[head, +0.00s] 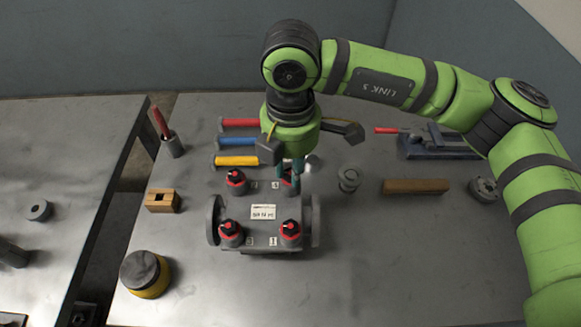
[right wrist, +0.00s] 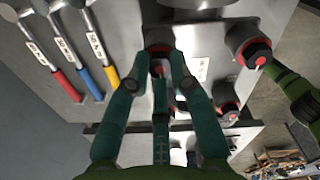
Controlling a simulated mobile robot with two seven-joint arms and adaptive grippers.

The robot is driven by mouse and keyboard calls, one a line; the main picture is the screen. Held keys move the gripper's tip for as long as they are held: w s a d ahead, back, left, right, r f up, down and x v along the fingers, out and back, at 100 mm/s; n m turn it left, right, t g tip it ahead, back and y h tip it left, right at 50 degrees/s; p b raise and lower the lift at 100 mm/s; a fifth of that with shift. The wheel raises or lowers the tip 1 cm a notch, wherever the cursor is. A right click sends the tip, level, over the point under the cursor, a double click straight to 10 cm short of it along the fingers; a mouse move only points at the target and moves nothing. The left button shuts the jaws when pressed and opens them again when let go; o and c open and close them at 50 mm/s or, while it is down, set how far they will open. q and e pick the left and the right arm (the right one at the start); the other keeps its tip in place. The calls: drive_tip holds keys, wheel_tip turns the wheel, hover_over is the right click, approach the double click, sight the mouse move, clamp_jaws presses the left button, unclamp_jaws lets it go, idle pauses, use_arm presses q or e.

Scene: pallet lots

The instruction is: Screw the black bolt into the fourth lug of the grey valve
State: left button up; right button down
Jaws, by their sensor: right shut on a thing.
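The grey valve (head: 262,208) lies on the metal bench with a numbered lug at each corner. My right gripper (head: 291,178) points down over the fourth lug, at the valve's far right corner. In the right wrist view its teal fingers (right wrist: 160,72) close around a dark piece with red, apparently the black bolt (right wrist: 157,69), at that lug. The fingers hide most of it, so I cannot tell how deep it sits. My left gripper is not seen.
A flanged fitting (head: 349,180), a wooden bar (head: 415,186) and a blue vise (head: 440,147) are to the right. A wooden block (head: 162,201) and a black-yellow jar (head: 146,275) are left. The front right is clear.

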drive_tip(key=c, duration=1.2)
unclamp_jaws()
drive_tip(key=shift+f, duration=0.1)
drive_tip(key=shift+c, duration=0.2)
